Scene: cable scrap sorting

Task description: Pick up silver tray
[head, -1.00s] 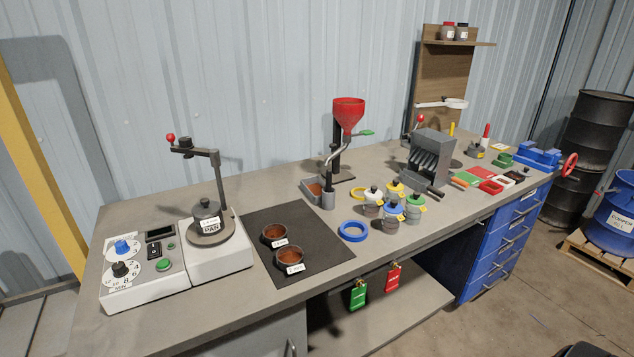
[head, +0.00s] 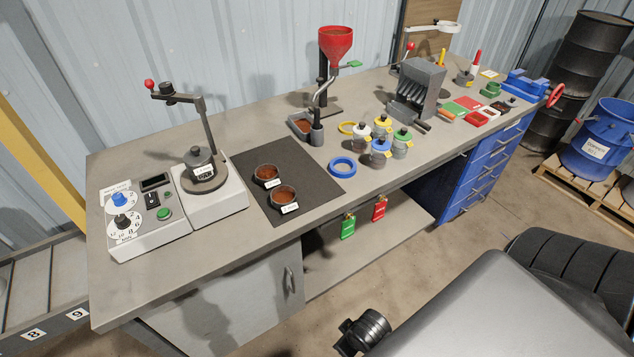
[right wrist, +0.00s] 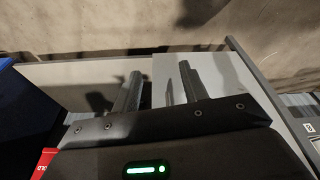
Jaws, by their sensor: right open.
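The only thing I see that could be the silver tray is a small grey tray (head: 297,132) holding copper-coloured granules. It sits on the bench below the red funnel (head: 336,42), beside a dark grey cylinder. My right gripper (right wrist: 158,84) shows only in the right wrist view. Its two grey fingers are apart with nothing visible between them, above grey surfaces with a paler square panel (right wrist: 200,68). I cannot tell whether that panel is a tray. My left gripper is not in view.
The bench (head: 215,245) carries a white control unit (head: 160,236), a dark mat (head: 310,192) with two bowls, a blue ring (head: 342,167) and several lidded pots. Red (head: 380,209) and green tags hang at its front edge. A blue drum (head: 600,140) stands right.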

